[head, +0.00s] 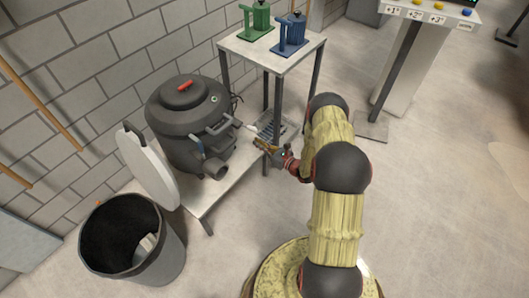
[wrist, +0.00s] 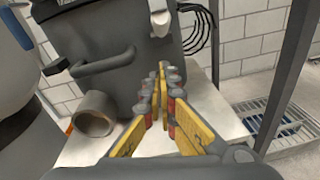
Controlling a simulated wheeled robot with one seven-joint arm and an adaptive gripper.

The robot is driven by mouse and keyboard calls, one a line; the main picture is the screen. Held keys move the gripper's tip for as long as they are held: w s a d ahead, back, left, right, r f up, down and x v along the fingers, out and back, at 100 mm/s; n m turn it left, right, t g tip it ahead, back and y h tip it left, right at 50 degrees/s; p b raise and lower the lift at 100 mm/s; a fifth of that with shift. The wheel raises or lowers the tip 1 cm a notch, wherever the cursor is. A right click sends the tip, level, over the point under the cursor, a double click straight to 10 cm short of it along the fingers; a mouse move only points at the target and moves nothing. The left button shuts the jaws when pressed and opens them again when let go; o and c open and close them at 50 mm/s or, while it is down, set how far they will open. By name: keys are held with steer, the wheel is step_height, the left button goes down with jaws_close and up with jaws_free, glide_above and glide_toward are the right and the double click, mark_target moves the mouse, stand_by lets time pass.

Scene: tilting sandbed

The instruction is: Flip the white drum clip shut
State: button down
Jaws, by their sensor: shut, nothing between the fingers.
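The drum (head: 187,132) is a dark grey round vessel with a red-handled lid on a low white table. A small white clip (head: 252,127) sticks out from its right side. In the wrist view the white clip (wrist: 160,20) hangs at the top centre against the grey drum wall (wrist: 110,32), with its upper end cut off by the picture edge. My gripper (head: 262,145) is shut and empty, just below and in front of the clip in the head view. In the wrist view its yellow fingers (wrist: 162,68) meet below the clip; I cannot tell whether they touch it.
A grey pipe stub (wrist: 94,114) and a bar handle (wrist: 90,64) project from the drum near my fingers. Dark cables (wrist: 197,28) hang right of the clip. A taller table (head: 270,45) with green and blue devices stands behind. A bin (head: 133,245) stands front left.

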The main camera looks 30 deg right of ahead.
mark_target(250, 127)
steer(key=r, duration=0.1)
steer(key=w+r, duration=0.1)
steer(key=shift+d+r+b, duration=0.1)
steer(key=shift+r+b, duration=0.2)
steer(key=shift+r, duration=0.15)
steer(key=shift+r+g+p, duration=0.25)
steer(key=shift+g+p, duration=0.35)
steer(key=shift+p, duration=0.2)
